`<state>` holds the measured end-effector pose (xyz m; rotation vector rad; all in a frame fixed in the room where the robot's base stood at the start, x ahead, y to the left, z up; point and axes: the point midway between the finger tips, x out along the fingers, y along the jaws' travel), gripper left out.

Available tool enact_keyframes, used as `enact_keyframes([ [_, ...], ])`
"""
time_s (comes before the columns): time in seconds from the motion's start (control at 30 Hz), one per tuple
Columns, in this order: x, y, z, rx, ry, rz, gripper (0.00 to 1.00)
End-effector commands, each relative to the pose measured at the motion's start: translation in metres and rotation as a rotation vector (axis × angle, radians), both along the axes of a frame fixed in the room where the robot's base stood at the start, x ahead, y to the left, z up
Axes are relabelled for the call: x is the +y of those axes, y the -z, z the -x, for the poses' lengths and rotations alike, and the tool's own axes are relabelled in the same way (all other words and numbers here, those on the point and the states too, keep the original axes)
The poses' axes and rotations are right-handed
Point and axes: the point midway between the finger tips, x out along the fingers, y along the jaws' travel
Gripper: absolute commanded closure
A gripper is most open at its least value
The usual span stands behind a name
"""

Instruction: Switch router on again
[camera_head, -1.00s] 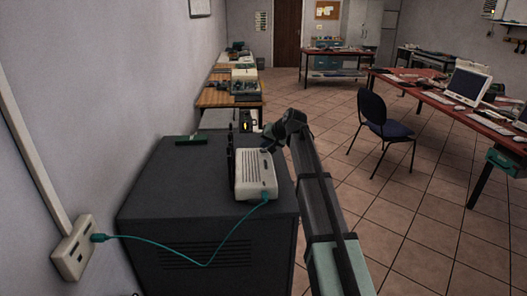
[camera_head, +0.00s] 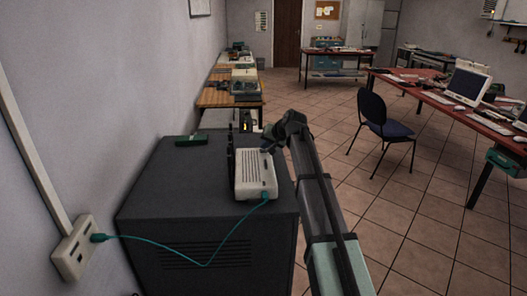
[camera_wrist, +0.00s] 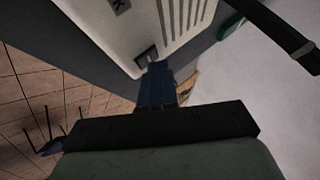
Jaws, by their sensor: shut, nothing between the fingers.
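The router (camera_head: 255,176) is a white box with a slotted top, lying on a dark cabinet (camera_head: 180,185). A teal cable (camera_head: 207,264) runs from its near end to the wall socket (camera_head: 73,250). My gripper is at the router's far end, with its fingers mostly hidden in the head view. In the wrist view my gripper (camera_wrist: 154,66) is shut and empty, its fingertips right at a small dark rectangular recess or switch (camera_wrist: 146,55) on the white router (camera_wrist: 155,22). I cannot tell whether they touch it, or which way the switch is set.
A small green object (camera_head: 191,140) lies on the cabinet's far left. Dark upright bars (camera_head: 231,160) stand along the router's left side. The wall is close on the left. A chair (camera_head: 383,125) and red-topped desks (camera_head: 445,97) stand right, with open tiled floor between.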

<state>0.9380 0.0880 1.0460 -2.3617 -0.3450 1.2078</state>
Motion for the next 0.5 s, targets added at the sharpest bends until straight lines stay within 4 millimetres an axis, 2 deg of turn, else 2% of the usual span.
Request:
enact_keyframes([
  [0.3,0.000,-0.013,0.000,0.000,0.000,0.000,1.00],
  [0.5,0.000,-0.014,0.000,0.000,0.000,0.000,1.00],
])
